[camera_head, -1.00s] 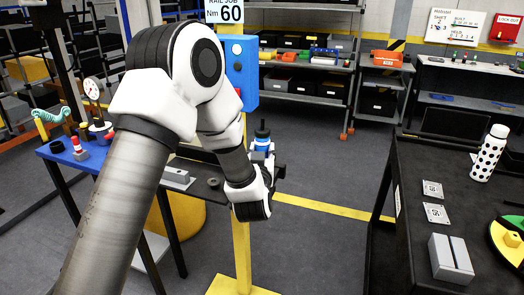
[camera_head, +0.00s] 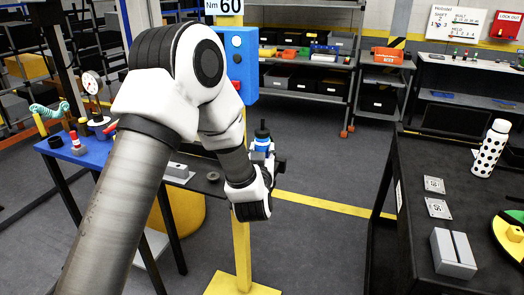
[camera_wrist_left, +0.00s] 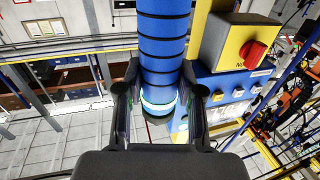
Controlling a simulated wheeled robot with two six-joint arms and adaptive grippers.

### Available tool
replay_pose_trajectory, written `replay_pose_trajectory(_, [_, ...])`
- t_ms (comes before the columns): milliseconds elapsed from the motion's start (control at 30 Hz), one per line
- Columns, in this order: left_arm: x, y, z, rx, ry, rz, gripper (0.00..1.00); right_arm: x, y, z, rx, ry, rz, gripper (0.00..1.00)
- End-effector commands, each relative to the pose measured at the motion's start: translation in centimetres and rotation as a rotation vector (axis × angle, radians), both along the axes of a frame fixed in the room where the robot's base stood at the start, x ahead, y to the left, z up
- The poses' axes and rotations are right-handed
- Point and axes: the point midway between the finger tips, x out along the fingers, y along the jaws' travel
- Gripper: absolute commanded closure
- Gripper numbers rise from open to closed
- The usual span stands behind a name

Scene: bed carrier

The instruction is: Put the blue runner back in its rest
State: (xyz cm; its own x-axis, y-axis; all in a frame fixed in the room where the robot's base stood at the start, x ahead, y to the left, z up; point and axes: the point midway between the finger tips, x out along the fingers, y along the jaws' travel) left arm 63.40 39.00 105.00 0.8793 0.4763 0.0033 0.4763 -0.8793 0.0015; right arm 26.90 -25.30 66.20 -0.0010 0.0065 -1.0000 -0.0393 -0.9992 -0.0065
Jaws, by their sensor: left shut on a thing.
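The blue runner, a blue cylinder with dark rings and a pale band near its lower end, stands between the fingers of my left gripper (camera_wrist_left: 160,108). In the left wrist view the runner (camera_wrist_left: 163,50) runs up out of the picture. In the head view only a small blue and black part of the runner (camera_head: 262,138) shows above my left gripper (camera_head: 270,163), partly hidden by my wrist. The left gripper is shut on it, held clear beside the yellow post. I cannot tell which thing is its rest. My right gripper is out of view.
A blue control box (camera_head: 240,62) on a yellow post (camera_head: 241,250) is close to my left gripper. A blue table (camera_head: 82,155) stands left. A dark table (camera_head: 410,185) at right bears a grooved grey block (camera_head: 453,253) and a spotted bottle (camera_head: 490,150). Floor lies open between.

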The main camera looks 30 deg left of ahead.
Motion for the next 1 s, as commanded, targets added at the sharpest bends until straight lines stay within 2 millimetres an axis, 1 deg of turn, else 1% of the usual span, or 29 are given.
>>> replay_pose_trajectory(367, [0.1, 0.0, -0.7, 0.002, -0.005, 0.000, 1.00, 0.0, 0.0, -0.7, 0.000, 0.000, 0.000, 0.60])
replay_pose_trajectory(400, [0.1, 0.0, -0.6, 0.002, -0.005, 0.000, 0.52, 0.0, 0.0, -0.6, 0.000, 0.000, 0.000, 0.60])
replay_pose_trajectory(433, [0.1, 0.0, -0.6, 0.002, -0.005, 0.000, 0.42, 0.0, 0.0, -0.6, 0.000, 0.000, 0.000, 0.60])
replay_pose_trajectory(467, [0.0, 0.0, -0.6, 0.001, -0.004, 0.000, 0.34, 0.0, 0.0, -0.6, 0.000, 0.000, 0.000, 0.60])
replay_pose_trajectory(733, [0.0, 0.0, -1.0, -0.001, 0.003, 0.000, 0.34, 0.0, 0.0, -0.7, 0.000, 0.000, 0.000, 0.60])
replay_pose_trajectory(833, [-0.4, -0.3, -1.0, 0.000, 0.004, -0.001, 0.34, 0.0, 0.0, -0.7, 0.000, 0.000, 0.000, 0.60])
replay_pose_trajectory(933, [-1.6, -1.0, -0.9, 0.001, 0.004, -0.002, 0.34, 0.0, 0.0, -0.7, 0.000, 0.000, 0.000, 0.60])
replay_pose_trajectory(1000, [-3.0, -1.8, -0.9, 0.004, 0.005, -0.003, 0.34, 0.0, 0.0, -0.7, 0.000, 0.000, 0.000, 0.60])
